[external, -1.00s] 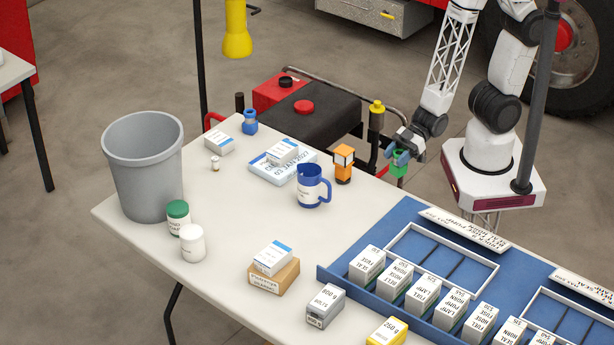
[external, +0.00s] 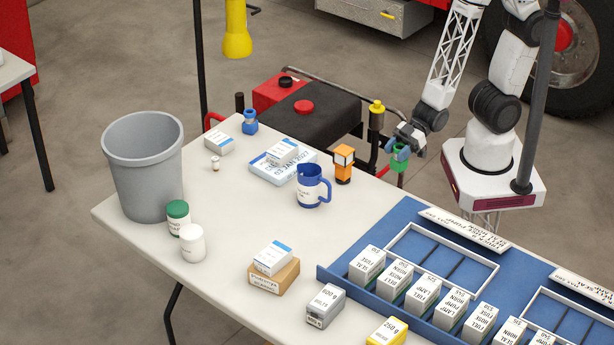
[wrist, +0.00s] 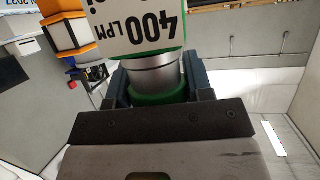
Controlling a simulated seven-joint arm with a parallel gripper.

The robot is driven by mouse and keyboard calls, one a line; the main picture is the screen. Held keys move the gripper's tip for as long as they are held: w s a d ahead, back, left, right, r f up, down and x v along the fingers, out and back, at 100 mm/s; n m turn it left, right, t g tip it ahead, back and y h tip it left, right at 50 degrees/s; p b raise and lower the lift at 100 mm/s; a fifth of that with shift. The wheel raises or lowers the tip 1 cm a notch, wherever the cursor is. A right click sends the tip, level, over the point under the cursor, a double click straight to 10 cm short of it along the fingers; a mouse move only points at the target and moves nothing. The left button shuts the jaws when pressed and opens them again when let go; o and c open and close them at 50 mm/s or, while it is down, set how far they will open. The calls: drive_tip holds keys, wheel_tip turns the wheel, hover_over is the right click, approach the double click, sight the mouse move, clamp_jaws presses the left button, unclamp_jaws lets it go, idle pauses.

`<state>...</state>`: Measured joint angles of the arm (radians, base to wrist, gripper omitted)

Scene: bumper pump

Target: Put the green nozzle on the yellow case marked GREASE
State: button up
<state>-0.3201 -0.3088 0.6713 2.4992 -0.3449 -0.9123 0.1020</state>
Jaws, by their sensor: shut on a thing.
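The green nozzle (external: 399,164) is between the fingers of my gripper (external: 402,146), beyond the back right edge of the table. In the wrist view the nozzle (wrist: 150,62) shows a grey metal collar, a green band and a white label reading "400 LPM". The fingers of my gripper (wrist: 162,84) are shut on it from both sides. I cannot tell in the external view whether its lower end touches anything. A yellow case (external: 388,332) with a white label stands at the front edge of the picture, partly cut off. Its word cannot be read.
A grey case (external: 325,305) stands left of the yellow one. A blue rack (external: 400,225) with several white boxes fills the table's right. An orange block (external: 344,165) and a blue mug (external: 311,188) stand near the back edge. A grey bin (external: 143,165) is at the left.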

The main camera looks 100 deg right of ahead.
wheel_tip(320, 180, up, 11)
drive_tip(key=shift+f, duration=0.15)
drive_tip(key=w+a+r+n+g+y, duration=0.1)
drive_tip(key=w+a, duration=0.3)
drive_tip(key=a, duration=0.5)
drive_tip(key=w+a+n+g+y, duration=0.1)
drive_tip(key=w+a+n, duration=0.15)
drive_tip(key=a, duration=0.75)
drive_tip(key=w+a+r+g+y, duration=0.1)
drive_tip(key=w+a, duration=0.3)
drive_tip(key=a, duration=0.5)
drive_tip(key=s+a+f+n+g+y, duration=0.1)
drive_tip(key=s+a+n+g, duration=0.1)
drive_tip(key=a, duration=1.1)
drive_tip(key=s+a+f+n+g+y, duration=0.1)
drive_tip(key=s+a, duration=0.1)
drive_tip(key=a, duration=1.2)
drive_tip(key=shift+d+f, duration=0.15)
drive_tip(key=shift+f, duration=1.2)
drive_tip(key=shift+d+f, duration=0.1)
drive_tip(key=shift+f, duration=1.2)
